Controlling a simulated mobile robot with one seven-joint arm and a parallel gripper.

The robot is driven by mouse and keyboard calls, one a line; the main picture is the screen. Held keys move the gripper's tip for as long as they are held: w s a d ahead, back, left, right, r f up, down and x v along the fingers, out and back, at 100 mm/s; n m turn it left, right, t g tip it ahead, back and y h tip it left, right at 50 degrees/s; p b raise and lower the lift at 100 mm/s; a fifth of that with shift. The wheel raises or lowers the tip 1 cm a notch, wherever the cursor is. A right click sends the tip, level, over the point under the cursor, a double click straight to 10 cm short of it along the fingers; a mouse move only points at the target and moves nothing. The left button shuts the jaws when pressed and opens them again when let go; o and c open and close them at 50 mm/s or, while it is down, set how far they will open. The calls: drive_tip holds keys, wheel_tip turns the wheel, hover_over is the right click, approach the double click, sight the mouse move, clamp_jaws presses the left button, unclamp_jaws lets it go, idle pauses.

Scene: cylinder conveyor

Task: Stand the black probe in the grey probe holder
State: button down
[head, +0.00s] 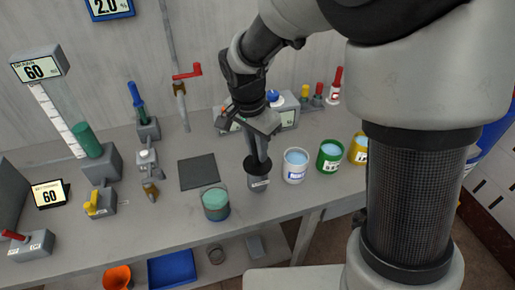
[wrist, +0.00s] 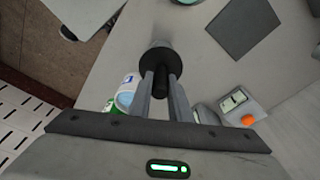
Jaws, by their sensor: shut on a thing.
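My gripper (head: 259,152) points down near the front edge of the bench and is shut on the black probe (head: 257,167). In the wrist view, the fingers (wrist: 161,84) close on the probe's black handle, and its wide black disc (wrist: 150,61) lies just beyond the fingertips. The grey probe holder (head: 258,184), a small block with a pale label, is directly below the disc in the head view. A grey rounded part (wrist: 158,44) shows past the disc in the wrist view. The probe's lower end is hidden, so I cannot tell how deep it sits.
A white cup (head: 295,171), a green cup (head: 329,162) and a yellow cup (head: 357,155) stand close to the right. A beaker with green liquid (head: 216,210) stands to the left, below a dark mat (head: 199,173). Several fixtures fill the bench's left side.

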drive_tip(key=shift+f, duration=0.15)
idle(0.3)
drive_tip(key=c, duration=1.6)
unclamp_jaws()
drive_tip(key=shift+o, duration=0.2)
wheel_tip(320, 180, up, 17)
drive_tip(key=s+a+p, duration=0.1)
drive_tip(key=a, duration=0.1)
drive_tip(key=shift+s, duration=0.4)
drive_tip(key=shift+d+r+p, duration=0.1)
drive_tip(key=shift+r+p, duration=0.1)
drive_tip(key=shift+p, duration=0.1)
drive_tip(key=s+d+r+n+t+p, duration=0.2)
drive_tip(key=s+d+r+n+p, duration=0.1)
drive_tip(key=s+d, duration=0.4)
drive_tip(key=s+d+r+n+t+y+p, duration=0.1)
drive_tip(key=s+d+r+n+t+p, duration=0.1)
drive_tip(key=s+d+r+n+p, duration=0.2)
drive_tip(key=s+d+n, duration=0.1)
drive_tip(key=s+d, duration=0.2)
drive_tip(key=shift+s+d+r+n, duration=0.15)
drive_tip(key=shift+s+n, duration=0.25)
